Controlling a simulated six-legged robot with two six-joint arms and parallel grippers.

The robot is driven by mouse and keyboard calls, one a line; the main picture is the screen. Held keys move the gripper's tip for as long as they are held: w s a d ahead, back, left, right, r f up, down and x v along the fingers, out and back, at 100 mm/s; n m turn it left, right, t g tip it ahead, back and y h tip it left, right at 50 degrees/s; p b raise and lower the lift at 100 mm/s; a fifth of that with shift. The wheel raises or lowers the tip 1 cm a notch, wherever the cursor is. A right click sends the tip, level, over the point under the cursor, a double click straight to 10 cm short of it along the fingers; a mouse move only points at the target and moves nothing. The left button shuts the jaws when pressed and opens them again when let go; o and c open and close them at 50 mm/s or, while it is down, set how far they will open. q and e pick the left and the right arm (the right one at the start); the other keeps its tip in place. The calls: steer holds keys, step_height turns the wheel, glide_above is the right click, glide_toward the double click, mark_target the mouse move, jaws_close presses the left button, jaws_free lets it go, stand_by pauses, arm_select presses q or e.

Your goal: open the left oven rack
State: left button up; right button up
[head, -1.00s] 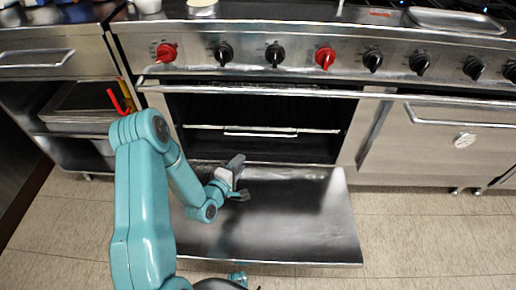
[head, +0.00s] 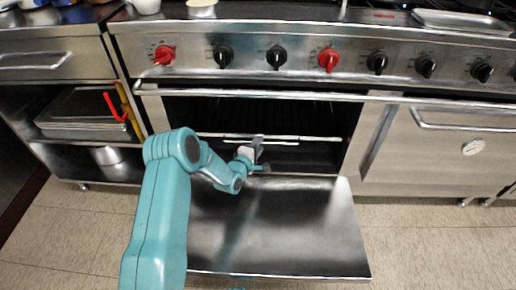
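The left oven (head: 185,118) stands with its door (head: 290,225) folded down flat in front of it. Inside the dark cavity, the oven rack (head: 318,139) shows as a pale front bar with a short handle bar (head: 284,143) just below it. My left gripper (head: 263,155) is at the cavity mouth, just in front of and below the rack handle. Its grey fingers are spread apart, with nothing seen between them. My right gripper is not in view.
The oven's long front rail (head: 300,95) runs above the cavity, under red and black knobs (head: 276,57). A closed right oven door (head: 440,150) is at right. Shelves with trays (head: 80,112) are at left. Tiled floor (head: 430,245) is clear at right.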

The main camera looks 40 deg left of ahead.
arm_select(q)
steer(key=shift+w, duration=0.2)
jaws_close()
stand_by(1.4)
